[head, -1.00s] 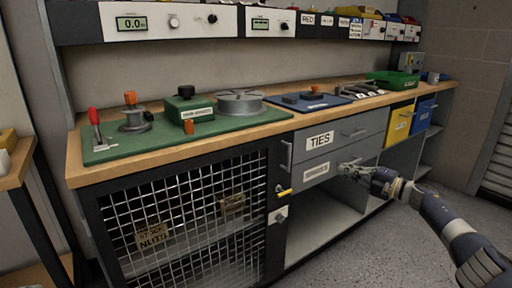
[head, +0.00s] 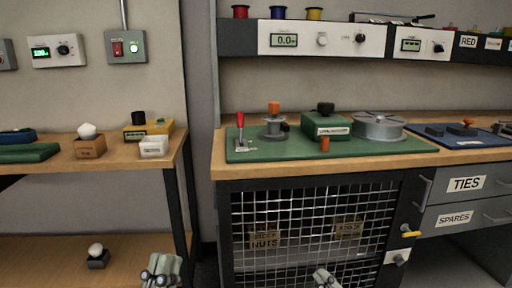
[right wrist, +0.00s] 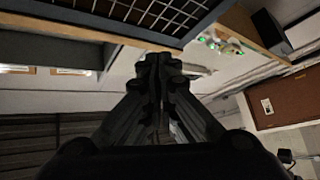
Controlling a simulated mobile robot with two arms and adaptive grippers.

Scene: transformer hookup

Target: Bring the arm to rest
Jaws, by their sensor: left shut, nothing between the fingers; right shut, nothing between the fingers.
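My left gripper (head: 162,271) shows at the bottom edge of the head view, left of the bench, with its fingers together and nothing between them. My right gripper (head: 325,278) shows at the bottom edge in front of the mesh cabinet door (head: 300,225), shut and empty. In the right wrist view its dark fingers (right wrist: 158,75) meet in the middle with nothing held. Both arms behind the grippers are out of the head view.
The bench carries a green mat (head: 390,148) with a red-handled lever (head: 240,128), a green box (head: 325,124) and a grey round plate (head: 379,125). Drawers marked TIES (head: 465,184) and SPARES (head: 455,218) are closed. A wooden side table (head: 95,160) stands left.

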